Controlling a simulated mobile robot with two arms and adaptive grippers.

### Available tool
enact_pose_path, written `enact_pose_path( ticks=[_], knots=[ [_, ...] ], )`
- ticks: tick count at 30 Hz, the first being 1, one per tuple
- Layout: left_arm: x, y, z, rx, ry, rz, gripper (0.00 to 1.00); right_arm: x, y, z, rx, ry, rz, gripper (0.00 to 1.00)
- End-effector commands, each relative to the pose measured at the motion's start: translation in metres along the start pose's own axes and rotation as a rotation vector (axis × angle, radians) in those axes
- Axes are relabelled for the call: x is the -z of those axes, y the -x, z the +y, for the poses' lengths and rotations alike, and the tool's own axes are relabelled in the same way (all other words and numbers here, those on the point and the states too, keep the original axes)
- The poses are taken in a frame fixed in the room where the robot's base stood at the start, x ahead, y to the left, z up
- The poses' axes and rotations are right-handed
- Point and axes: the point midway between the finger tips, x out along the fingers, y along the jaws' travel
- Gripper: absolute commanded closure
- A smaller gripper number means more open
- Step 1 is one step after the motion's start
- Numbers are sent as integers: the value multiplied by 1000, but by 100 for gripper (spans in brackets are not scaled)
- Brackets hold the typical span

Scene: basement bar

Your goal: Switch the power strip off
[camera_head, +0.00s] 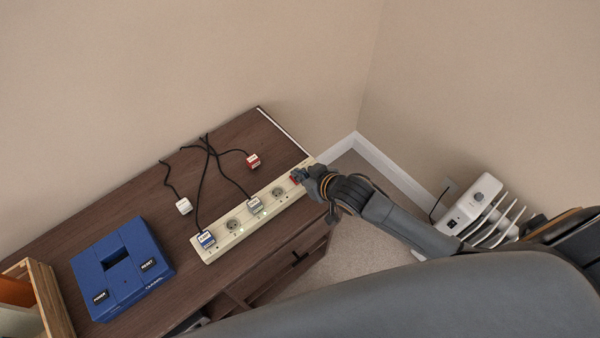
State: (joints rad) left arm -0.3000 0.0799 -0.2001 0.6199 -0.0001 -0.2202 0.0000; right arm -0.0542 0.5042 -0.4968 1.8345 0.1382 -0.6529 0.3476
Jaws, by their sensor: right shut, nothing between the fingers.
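The cream power strip (240,236) lies at a slant along the front right edge of a brown wooden desk. It has several round sockets; a blue-labelled plug (206,239) and a pale plug (255,205) sit on it. Small green lights show beside some sockets. A red switch (294,179) is partly visible at the strip's far right end. My right gripper (298,175) is shut and empty, its fingertips at that red switch, partly covering it. I cannot tell whether they touch it. The switch's position is hidden. My left gripper is out of view.
A red plug (253,161) and a white plug (184,205) lie loose on the desk (150,205) with black cables. A blue console (122,268) and a wooden crate (50,300) stand at the left. A white heater (474,205) stands by the right wall.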

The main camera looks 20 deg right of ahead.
Motion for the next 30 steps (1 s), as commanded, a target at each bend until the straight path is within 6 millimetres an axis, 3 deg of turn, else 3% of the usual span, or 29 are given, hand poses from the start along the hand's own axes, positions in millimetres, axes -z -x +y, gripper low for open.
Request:
enact_pose_path(
  ticks=[20, 30],
  knots=[
    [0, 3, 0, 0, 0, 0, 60, -3, -6, 0, 0, 0, -1, 100],
    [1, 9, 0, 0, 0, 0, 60, 8, -10, 1, -1, -1, 1, 100]
  ],
)
